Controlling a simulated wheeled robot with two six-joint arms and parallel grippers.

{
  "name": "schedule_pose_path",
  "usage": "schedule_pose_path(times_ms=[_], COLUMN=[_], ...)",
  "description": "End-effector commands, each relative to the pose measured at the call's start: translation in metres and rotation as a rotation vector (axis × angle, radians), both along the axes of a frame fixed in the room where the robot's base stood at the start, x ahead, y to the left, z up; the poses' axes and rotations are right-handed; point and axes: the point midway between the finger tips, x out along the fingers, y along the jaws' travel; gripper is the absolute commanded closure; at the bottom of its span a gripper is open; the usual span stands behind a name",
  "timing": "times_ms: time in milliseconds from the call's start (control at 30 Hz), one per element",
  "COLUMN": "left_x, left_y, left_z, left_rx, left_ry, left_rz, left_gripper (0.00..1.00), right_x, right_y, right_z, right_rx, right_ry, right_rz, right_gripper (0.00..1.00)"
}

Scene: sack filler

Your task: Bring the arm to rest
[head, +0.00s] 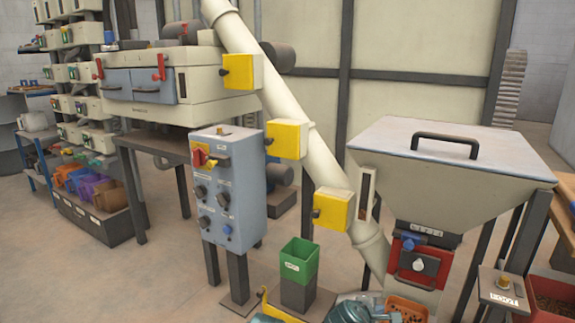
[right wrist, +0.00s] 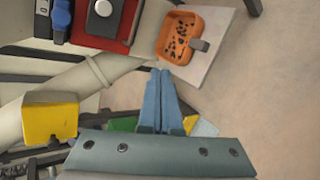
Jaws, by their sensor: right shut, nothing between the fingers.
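My right gripper (right wrist: 160,72) shows in the right wrist view with its two blue fingers side by side, shut and empty. In the head view it is low at the bottom edge (head: 378,309), partly cut off, just left of an orange tray (head: 407,304). The tray also shows in the right wrist view (right wrist: 179,38), with dark bits in it, beyond the fingertips. My left gripper is in neither view.
The hopper (head: 450,160) stands at the right, above a red-fronted unit (head: 412,262). A slanted cream pipe (head: 290,110) with yellow boxes runs down to it. A green bin (head: 299,260) and grey control box (head: 228,188) stand left. Open floor (head: 165,270) lies further left.

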Motion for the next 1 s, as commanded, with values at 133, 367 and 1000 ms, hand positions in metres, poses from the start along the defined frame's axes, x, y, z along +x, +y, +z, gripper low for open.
schedule_pose_path(times_ms=[133,367,1000], left_x=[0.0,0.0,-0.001], left_y=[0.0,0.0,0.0], left_z=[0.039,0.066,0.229], left_rx=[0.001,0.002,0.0], left_ry=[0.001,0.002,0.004], left_rz=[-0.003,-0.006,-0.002], left_gripper=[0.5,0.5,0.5], right_x=[-0.051,-0.128,-0.158], right_y=[0.073,0.163,0.191], right_z=[-0.016,-0.025,0.134], right_rx=[0.424,0.748,0.818], right_ry=[0.066,0.256,0.339], right_rz=[-0.284,-0.648,-0.789], right_gripper=[1.0,1.0,1.0])
